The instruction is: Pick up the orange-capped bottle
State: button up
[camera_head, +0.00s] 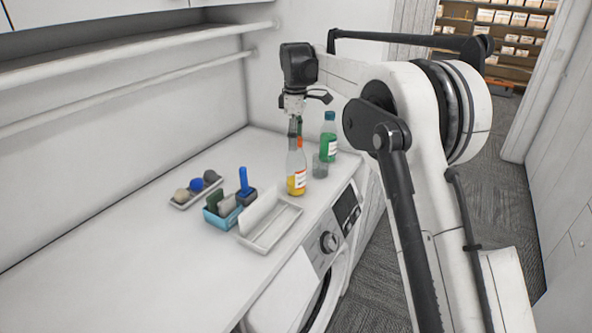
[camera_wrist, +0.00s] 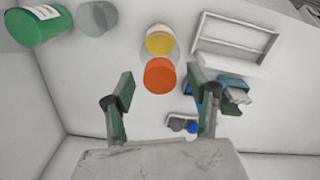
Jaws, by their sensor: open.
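The orange-capped bottle (camera_head: 297,170) stands upright on the white counter, clear with yellow liquid at its bottom and a pale label. In the wrist view its orange cap (camera_wrist: 160,76) faces the camera, with the yellow liquid beyond it. My gripper (camera_head: 296,128) is above the bottle in the head view, pointing down. In the wrist view my gripper (camera_wrist: 161,84) is open, with one finger on each side of the cap and visible gaps between. The head view shows the fingers overlapping the bottle's top, so their exact height against the cap is hard to tell.
A green bottle (camera_head: 328,140) and a grey glass (camera_head: 320,167) stand close by. A white tray (camera_head: 267,246), a blue caddy (camera_head: 217,219) with a brush, and a small tray (camera_head: 184,204) of round items lie leftward. The counter's left part (camera_head: 130,265) is clear. Shelf rails line the wall.

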jog(key=shift+f, duration=1.05)
grip_shut()
